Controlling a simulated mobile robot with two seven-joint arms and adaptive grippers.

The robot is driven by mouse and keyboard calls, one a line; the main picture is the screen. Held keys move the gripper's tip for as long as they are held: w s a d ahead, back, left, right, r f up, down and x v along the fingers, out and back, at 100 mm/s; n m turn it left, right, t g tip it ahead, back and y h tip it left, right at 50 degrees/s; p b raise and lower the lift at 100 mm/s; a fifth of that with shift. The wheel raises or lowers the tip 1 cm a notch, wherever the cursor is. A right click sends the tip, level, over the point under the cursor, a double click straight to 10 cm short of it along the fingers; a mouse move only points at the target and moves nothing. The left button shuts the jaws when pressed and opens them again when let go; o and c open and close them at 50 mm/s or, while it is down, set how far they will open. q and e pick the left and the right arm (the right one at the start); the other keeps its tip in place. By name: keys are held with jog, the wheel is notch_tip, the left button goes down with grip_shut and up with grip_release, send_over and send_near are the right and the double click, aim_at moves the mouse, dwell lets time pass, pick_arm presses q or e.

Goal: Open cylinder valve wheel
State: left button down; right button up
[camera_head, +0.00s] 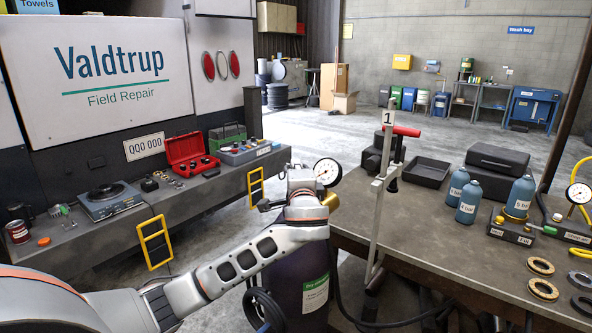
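A tall dark cylinder (285,272) with a green and white label stands on the floor, between the truck bed and the workbench. A white round gauge (327,172) shows at its top, with a bit of brass or orange beside it. My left arm reaches in from the lower left, and its end with the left gripper (302,182) is over the cylinder's top. The valve wheel cannot be made out; my wrist and gripper cover that spot. The fingers are too small and hidden to tell whether they are open or touching the wheel. My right gripper is not in view.
A grey post (383,205) with a "1" tag and red handle stands just right of the cylinder. The workbench (425,225) on the right holds blue bottles (469,202), a black tray (426,172) and rings. The truck bed (205,195) at left holds tools. Hoses hang near the cylinder.

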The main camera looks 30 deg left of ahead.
pick_arm(q)
jog(key=shift+d+f+n+g+y, duration=0.1)
jog(key=shift+f+n+g+y, duration=0.05)
jog(key=shift+n+g+y, duration=0.4)
jog(key=shift+y, duration=0.35)
jog(key=c, duration=2.1)
grip_release()
jog(key=shift+w, duration=0.1)
jog(key=shift+c, duration=0.2)
jog(key=v, duration=1.2)
jog(key=shift+r, duration=0.25)
jog(key=shift+o, duration=0.5)
